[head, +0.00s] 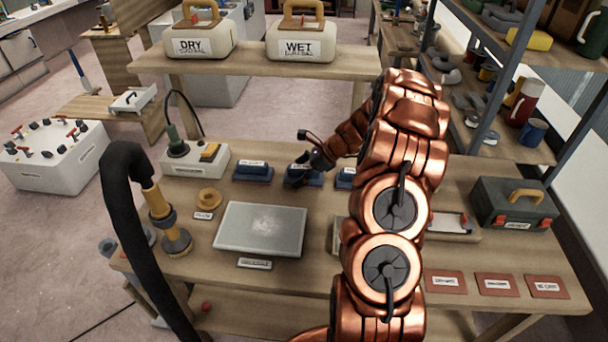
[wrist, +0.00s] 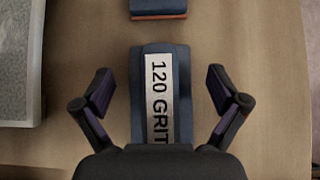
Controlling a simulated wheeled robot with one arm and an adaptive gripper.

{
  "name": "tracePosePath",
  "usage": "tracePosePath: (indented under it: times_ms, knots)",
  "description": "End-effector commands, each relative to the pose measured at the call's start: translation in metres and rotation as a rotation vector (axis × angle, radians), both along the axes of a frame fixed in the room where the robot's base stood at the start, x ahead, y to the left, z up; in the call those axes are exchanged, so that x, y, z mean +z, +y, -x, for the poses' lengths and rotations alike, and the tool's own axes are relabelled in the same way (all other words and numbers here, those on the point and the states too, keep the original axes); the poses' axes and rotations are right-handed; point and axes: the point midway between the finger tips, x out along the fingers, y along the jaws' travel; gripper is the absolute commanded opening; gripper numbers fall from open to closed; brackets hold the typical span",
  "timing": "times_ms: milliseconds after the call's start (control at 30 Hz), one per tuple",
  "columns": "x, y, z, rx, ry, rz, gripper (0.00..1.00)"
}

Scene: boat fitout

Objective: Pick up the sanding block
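Several blue sanding blocks stand in a row on the wooden bench. The left one (head: 254,172) is clear in the head view. The middle one (head: 300,179) is partly covered by my gripper (head: 312,170). The right one (head: 345,178) is partly hidden by my arm. In the wrist view, a blue sanding block labelled "120 GRIT" (wrist: 158,65) lies between the two spread fingers of my gripper (wrist: 159,88). A gap shows on each side of it, so the gripper is open. Another block (wrist: 158,8) shows at the top edge.
A grey plate (head: 262,228) lies on the bench (head: 185,195) in front of the blocks; its edge fills the wrist view's left side. A hose tool (head: 165,215) stands at left. A green toolbox (head: 512,203) and red cards (head: 497,284) are at right.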

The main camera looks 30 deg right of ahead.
Motion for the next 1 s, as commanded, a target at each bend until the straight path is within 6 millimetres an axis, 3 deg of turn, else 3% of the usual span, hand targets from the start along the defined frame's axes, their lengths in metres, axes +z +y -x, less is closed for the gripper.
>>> tracePosePath:
  times_ms: [67,633,1000]
  knots:
    - [-0.0001,-0.0001,0.0000,0.000,0.000,0.000,0.86]
    - [0.0002,-0.0003,0.0002,0.000,0.000,0.000,0.27]
    - [0.0042,-0.0008,-0.0002,-0.001,-0.002,0.001,0.27]
